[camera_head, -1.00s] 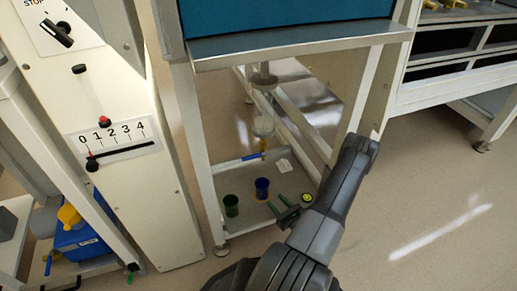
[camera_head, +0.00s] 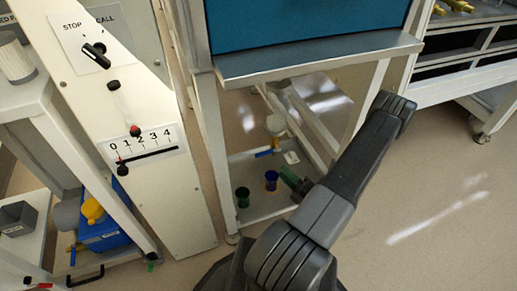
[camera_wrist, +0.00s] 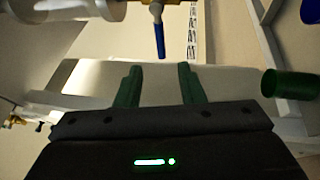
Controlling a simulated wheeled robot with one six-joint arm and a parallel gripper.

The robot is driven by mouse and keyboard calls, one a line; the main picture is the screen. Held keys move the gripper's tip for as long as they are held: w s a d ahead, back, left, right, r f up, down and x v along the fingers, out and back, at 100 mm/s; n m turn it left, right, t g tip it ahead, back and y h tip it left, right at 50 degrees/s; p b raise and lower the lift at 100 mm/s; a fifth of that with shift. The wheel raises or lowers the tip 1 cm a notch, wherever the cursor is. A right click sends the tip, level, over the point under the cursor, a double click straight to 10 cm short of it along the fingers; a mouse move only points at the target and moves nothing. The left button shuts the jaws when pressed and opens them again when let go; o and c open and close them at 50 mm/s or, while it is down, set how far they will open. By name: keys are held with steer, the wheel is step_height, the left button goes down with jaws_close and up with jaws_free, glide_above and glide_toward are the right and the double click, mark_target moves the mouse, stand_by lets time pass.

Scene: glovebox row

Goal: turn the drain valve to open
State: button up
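The drain valve has a brass body (camera_wrist: 156,10) and a blue lever (camera_wrist: 160,40), seen in the wrist view at top centre. The lever hangs down in the picture, ahead of my fingertips and apart from them. In the head view the blue lever (camera_head: 264,153) lies roughly sideways under a pale bowl (camera_head: 276,125), beneath the glovebox. My gripper (camera_wrist: 160,78) is open and empty, its two green fingers apart and roughly lined up with the lever. In the head view my gripper (camera_head: 292,180) is partly hidden by my arm.
A green cup (camera_head: 242,197) and a blue cup (camera_head: 271,180) stand on the lower shelf beside my gripper. The glovebox ledge (camera_head: 320,62) is above. Frame legs (camera_head: 216,150) flank the space. A slider panel (camera_head: 146,146) stands left. Floor at right is clear.

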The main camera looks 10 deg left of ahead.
mark_target(268, 152)
steer(key=b+x, duration=0.2)
steer(key=x, duration=1.1)
steer(key=shift+a, duration=0.15)
steer(key=shift+w, duration=0.15)
steer(key=shift+c, duration=0.4)
jaws_close()
